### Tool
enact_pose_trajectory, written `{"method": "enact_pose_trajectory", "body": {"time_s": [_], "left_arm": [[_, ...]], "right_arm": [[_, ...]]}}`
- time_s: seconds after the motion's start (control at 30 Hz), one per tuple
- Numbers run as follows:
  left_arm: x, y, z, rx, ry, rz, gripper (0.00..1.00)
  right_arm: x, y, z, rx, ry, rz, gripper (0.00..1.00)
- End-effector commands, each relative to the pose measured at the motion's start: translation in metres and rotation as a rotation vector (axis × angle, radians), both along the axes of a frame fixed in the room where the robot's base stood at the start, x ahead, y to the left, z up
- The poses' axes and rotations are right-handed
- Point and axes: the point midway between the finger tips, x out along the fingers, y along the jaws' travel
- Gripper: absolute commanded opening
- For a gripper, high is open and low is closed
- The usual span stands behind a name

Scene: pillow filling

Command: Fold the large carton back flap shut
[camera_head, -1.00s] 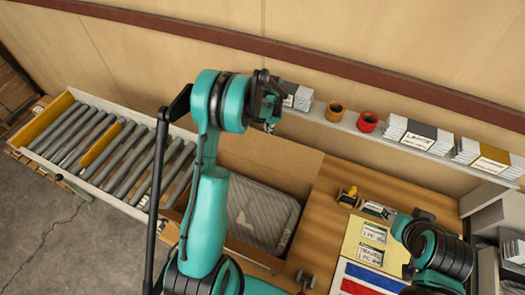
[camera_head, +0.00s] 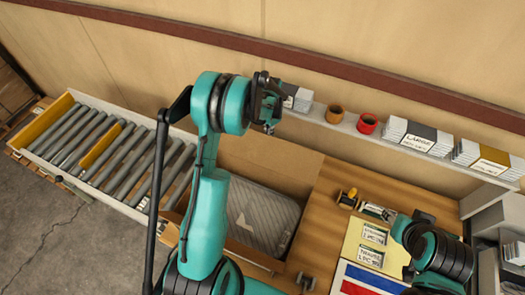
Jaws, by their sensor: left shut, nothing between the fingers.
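The large carton (camera_head: 256,256) stands open at the left end of the wooden table, with a grey patterned pillow (camera_head: 262,215) inside. Its back flap (camera_head: 268,158) stands up along the far side, towards the wall. My left gripper (camera_head: 271,118) is shut and empty, raised above and behind the back flap; I cannot tell whether it touches the flap. My left arm hides the carton's left part. My right arm comes in at the lower right; its gripper's fingers are not clearly visible.
A roller conveyor (camera_head: 108,150) lies to the left. Labelled cards (camera_head: 373,246) and a tape tool (camera_head: 377,211) lie on the table (camera_head: 326,215).

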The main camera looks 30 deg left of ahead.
Motion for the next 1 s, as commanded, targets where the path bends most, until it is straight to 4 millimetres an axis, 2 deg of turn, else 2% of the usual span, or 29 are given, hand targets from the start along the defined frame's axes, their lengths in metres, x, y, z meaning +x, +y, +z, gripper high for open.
{"method": "enact_pose_trajectory", "body": {"time_s": [0.23,1.0], "left_arm": [[-0.004,0.000,0.001,0.000,0.000,0.000,0.00],[-0.055,-0.003,0.018,0.000,0.000,0.000,0.00]], "right_arm": [[0.000,0.000,-0.001,0.000,0.000,0.000,0.40],[0.000,0.000,-0.005,0.000,0.000,0.000,0.40]]}}
